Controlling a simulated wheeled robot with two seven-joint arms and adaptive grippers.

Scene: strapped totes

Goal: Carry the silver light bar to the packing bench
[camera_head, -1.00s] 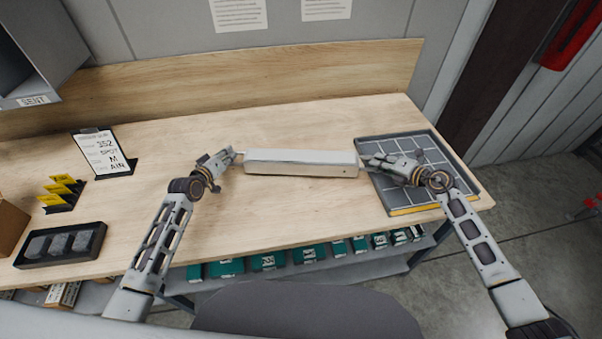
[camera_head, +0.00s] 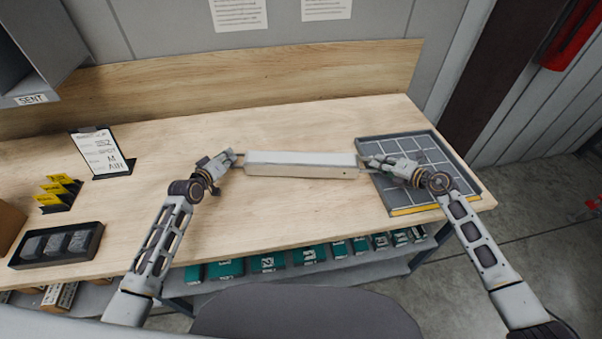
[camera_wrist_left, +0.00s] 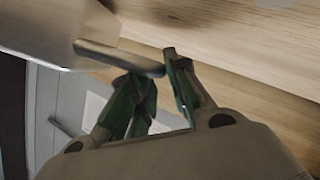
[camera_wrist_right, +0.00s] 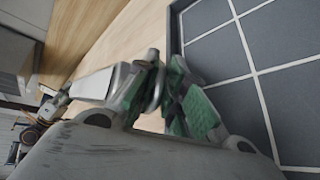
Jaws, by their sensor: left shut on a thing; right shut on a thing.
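The silver light bar (camera_head: 302,165), a long pale box, spans level between my two grippers over the wooden packing bench (camera_head: 270,215). I cannot tell whether its underside touches the bench top. My left gripper (camera_head: 236,157) is shut on the thin handle at the bar's left end; the left wrist view shows this handle (camera_wrist_left: 120,58) at the green-padded fingers. My right gripper (camera_head: 368,162) is shut on the right end's handle, over the left edge of the grid mat. In the right wrist view the bar (camera_wrist_right: 95,84) is foreshortened.
A dark grid mat (camera_head: 428,208) with a yellow front edge lies at the bench's right. At left are a slip stand (camera_head: 102,152), yellow cards (camera_head: 58,190) and a black tray (camera_head: 88,250) of grey blocks. Green boxes (camera_head: 268,262) sit on a shelf below. The bench middle is clear.

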